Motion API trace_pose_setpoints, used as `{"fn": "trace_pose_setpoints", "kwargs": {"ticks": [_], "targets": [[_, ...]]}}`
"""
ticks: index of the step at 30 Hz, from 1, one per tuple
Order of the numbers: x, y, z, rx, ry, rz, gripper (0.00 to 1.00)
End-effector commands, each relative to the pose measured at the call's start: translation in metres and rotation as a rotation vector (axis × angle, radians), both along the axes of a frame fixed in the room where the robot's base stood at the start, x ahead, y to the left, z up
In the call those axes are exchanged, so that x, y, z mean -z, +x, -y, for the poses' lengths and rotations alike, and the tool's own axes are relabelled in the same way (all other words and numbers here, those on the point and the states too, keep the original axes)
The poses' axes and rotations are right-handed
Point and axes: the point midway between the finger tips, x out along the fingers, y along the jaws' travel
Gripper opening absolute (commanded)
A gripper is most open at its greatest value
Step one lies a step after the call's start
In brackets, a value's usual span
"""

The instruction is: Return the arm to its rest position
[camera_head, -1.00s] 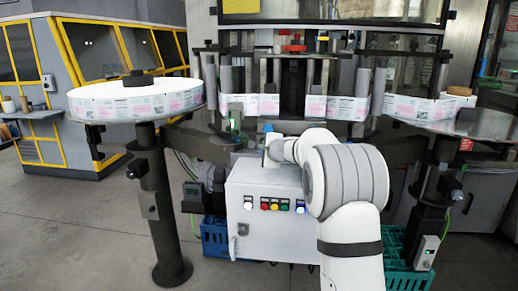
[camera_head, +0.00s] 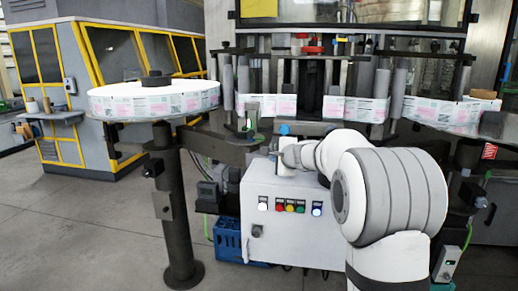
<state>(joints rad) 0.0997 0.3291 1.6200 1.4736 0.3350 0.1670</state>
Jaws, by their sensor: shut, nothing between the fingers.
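My white arm (camera_head: 390,195) rises at the right of the picture, with a grey-banded joint nearest the camera. It reaches away and to the left, in front of the labelling machine. My gripper (camera_head: 279,153) is at the far end, small, just above the top left part of the control box (camera_head: 287,238). It is shut and holds nothing. Its fingertips are hard to make out, and I cannot tell whether it touches the box.
A label reel (camera_head: 155,101) lies on a round table on a dark post (camera_head: 178,215) at left. The label web (camera_head: 353,109) crosses the machine. A blue crate (camera_head: 228,240) stands on the floor beside the box. A yellow-framed enclosure (camera_head: 75,95) stands at back left. Floor at front left is clear.

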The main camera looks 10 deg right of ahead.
Motion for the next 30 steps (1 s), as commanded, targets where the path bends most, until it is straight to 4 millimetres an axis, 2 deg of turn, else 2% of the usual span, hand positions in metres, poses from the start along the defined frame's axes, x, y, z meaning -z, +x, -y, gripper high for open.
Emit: {"fn": "trace_pose_setpoints", "kwargs": {"ticks": [1, 4, 7, 10, 15, 19, 21, 24, 27, 30], "targets": [[-0.017, -0.016, -0.008, -0.043, -0.045, -0.003, 0.00], [-0.037, -0.061, -0.029, -0.180, -0.186, -0.029, 0.00], [-0.049, -0.124, -0.048, -0.354, -0.363, -0.076, 0.00], [-0.051, -0.192, -0.058, -0.530, -0.541, -0.136, 0.00], [-0.044, -0.310, -0.053, -0.820, -0.834, -0.266, 0.00], [-0.035, -0.386, -0.035, -1.001, -1.025, -0.374, 0.00], [-0.030, -0.416, -0.024, -1.074, -1.102, -0.425, 0.00], [-0.024, -0.445, -0.011, -1.141, -1.179, -0.478, 0.00], [-0.021, -0.458, -0.004, -1.177, -1.218, -0.506, 0.00], [-0.018, -0.462, -0.002, -1.186, -1.228, -0.514, 0.00]]}}
